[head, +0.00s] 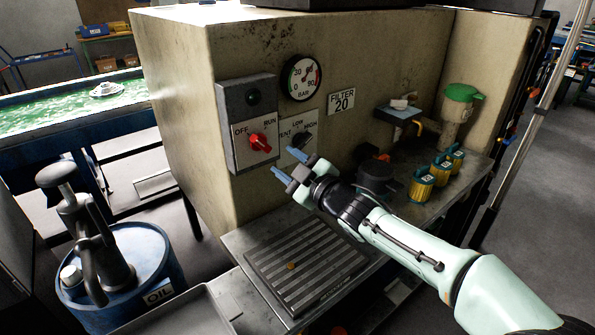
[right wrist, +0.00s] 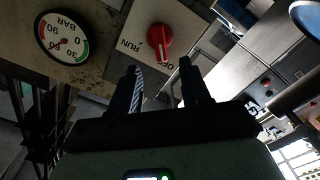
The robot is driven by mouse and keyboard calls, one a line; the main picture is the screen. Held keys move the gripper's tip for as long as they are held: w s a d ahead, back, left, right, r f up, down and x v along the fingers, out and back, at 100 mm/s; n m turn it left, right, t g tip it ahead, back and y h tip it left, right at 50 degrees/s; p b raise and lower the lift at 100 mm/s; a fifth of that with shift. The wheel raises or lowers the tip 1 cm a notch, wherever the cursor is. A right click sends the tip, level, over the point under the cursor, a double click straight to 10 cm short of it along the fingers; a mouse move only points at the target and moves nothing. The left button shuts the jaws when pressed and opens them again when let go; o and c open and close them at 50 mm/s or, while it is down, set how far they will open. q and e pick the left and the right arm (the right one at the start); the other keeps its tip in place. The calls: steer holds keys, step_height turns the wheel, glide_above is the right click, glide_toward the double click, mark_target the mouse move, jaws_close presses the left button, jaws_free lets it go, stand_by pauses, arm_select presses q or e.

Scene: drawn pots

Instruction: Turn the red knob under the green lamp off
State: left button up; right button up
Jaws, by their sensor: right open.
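The red knob (head: 260,143) sits on a grey panel (head: 232,112) between the labels OFF and RUN. In the right wrist view the knob (right wrist: 161,42) shows upside down, beyond the gap between the fingertips (right wrist: 158,68). The lamp is not visible there. My left gripper is not in view.
A black selector (head: 300,140) marked VENT, LOW and HIGH is just right of the red knob, close to my fingers. A pressure gauge (head: 301,77) is above it. Below are a slotted tray (head: 306,262) and a shelf with yellow-green canisters (head: 422,184). An oil drum (head: 142,270) stands left.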

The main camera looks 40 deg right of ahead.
steer(key=s, duration=0.3)
steer(key=shift+s+a, duration=0.2)
steer(key=shift+s, duration=0.05)
stand_by(0.4)
